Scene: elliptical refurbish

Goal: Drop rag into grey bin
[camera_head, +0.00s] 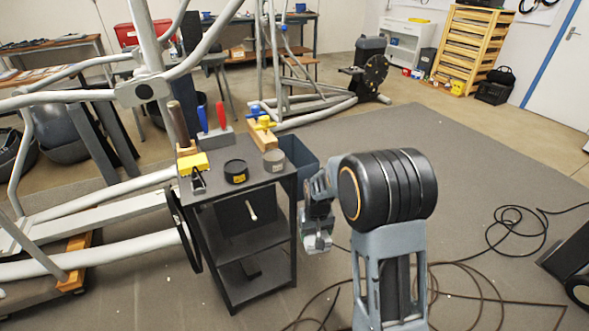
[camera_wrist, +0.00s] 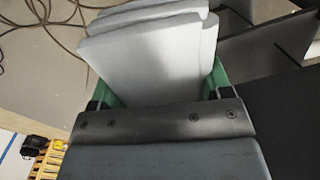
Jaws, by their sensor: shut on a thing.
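The rag (camera_wrist: 150,55) is a folded light grey cloth. It fills the space between the green fingers of my gripper (camera_wrist: 158,84) in the wrist view. In the head view my gripper (camera_head: 317,228) hangs to the right of the black cart, with the pale rag (camera_head: 318,243) at its lower end. The gripper is shut on the rag. A blue-grey bin (camera_head: 301,158) stands behind the right side of the cart, above and left of my gripper in the picture. It is partly hidden by the cart and my arm, and its inside is hard to see.
The black cart (camera_head: 236,186) carries tools, a yellow block and small round containers. A frame of pale tubes (camera_head: 95,215) stands to its left. Black cables (camera_head: 515,225) lie on the floor at right. The grey mat (camera_head: 400,135) behind my arm is mostly clear.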

